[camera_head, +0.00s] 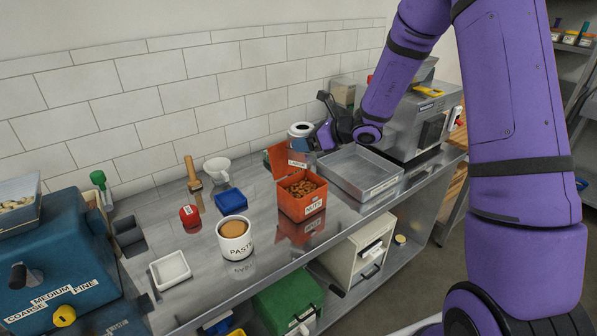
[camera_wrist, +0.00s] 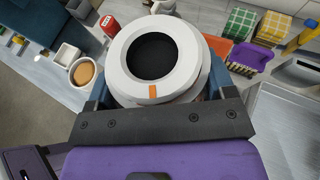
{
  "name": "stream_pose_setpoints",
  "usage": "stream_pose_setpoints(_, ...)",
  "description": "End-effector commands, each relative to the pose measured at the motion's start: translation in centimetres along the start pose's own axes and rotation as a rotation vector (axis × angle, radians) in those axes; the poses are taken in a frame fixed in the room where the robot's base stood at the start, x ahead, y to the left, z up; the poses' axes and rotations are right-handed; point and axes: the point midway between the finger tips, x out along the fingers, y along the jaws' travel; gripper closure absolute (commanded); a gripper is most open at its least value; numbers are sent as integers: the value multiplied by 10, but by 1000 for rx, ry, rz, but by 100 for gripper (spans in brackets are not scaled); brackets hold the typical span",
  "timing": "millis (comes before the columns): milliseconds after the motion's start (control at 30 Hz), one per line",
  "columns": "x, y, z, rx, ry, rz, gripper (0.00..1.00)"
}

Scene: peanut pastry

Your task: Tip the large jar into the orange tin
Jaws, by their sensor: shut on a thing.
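The large jar (camera_head: 301,131) has a white ring-shaped top around a dark opening. It looks roughly upright behind the orange tin, and I cannot tell whether it is raised off the counter. My gripper (camera_head: 318,137) is shut on it from the right. In the wrist view the jar (camera_wrist: 180,62) fills the middle between the blue fingers, with an orange mark on its rim. The orange tin (camera_head: 291,207) stands open in front of the jar, its lid raised, with brown nuts (camera_head: 300,188) inside. In the wrist view the jar hides most of the tin.
The white paste cup (camera_head: 234,248), red item (camera_head: 190,217) and blue box (camera_head: 231,201) stand left of the tin. A shallow metal tray (camera_head: 379,187) lies to the right, before a grey machine (camera_head: 418,115). The tiled wall is close behind. Bare counter separates cup and tin.

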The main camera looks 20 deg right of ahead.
Motion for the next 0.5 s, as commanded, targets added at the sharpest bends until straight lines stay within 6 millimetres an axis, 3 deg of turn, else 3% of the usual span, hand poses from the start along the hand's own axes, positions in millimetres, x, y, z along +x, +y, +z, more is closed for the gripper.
stream_pose_setpoints(500,-11,0,26,-3,0,-1,54)
